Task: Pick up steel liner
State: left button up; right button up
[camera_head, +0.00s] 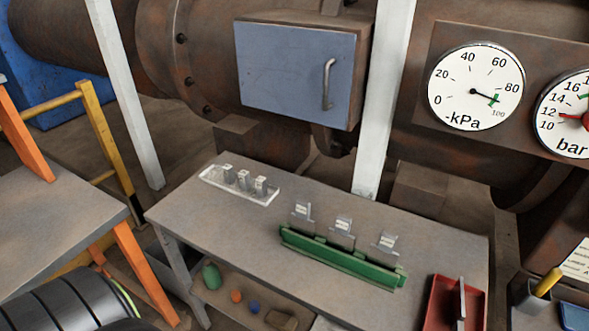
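Steel liner candidates show in two places in the head view; I cannot tell which pieces the name means. Three upright grey metal plates, left (302,215), middle (342,232) and right (385,247), stand in a row in a green rack (340,263) on the grey table (400,215). Three smaller grey metal pieces, left (228,173), middle (244,181) and right (261,187), stand on a pale tray (212,179) near the table's back left. Neither gripper is in view.
A red tray (432,309) holding a grey metal part (461,300) is at the table's front right. A pale post (385,100) rises behind the table. A shelf below holds small coloured objects. A blue-grey door (285,65) and gauges are behind. The table's middle-left is clear.

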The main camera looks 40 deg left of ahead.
aim_at(301, 223)
jog(key=u, duration=1.05)
